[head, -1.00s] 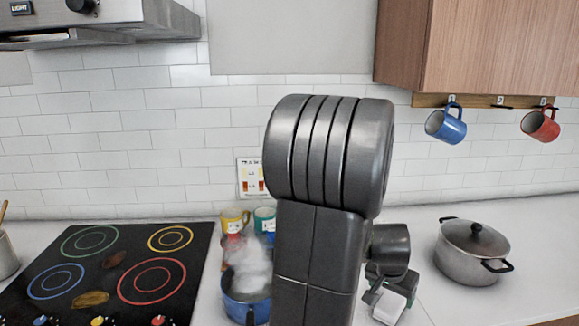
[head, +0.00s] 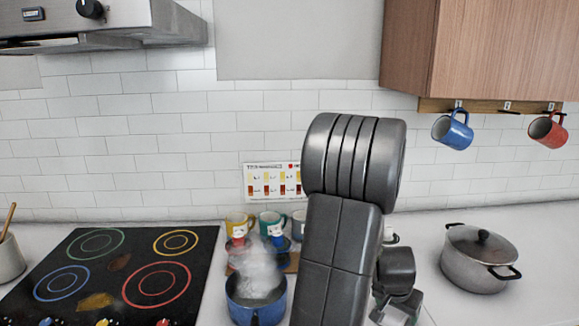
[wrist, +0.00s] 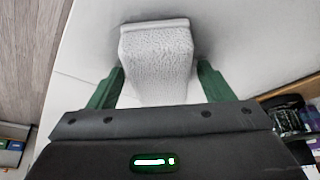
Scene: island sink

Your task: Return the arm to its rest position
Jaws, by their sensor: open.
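My arm (head: 338,235) stands upright in the middle of the head view, bent over at the top. My gripper (head: 396,312) is low at its right side, partly cut off by the bottom edge. In the wrist view my gripper (wrist: 159,70) is open, with its two green fingers apart. A white, rough-textured block (wrist: 156,62) shows between and beyond the fingers; I cannot tell whether they touch it.
A steaming blue pot (head: 256,306) stands just left of my arm, with mugs (head: 238,224) behind it. A lidded steel pot (head: 478,262) stands to the right. The cooktop (head: 120,275) is at left. Mugs (head: 453,130) hang under the cabinet (head: 500,50).

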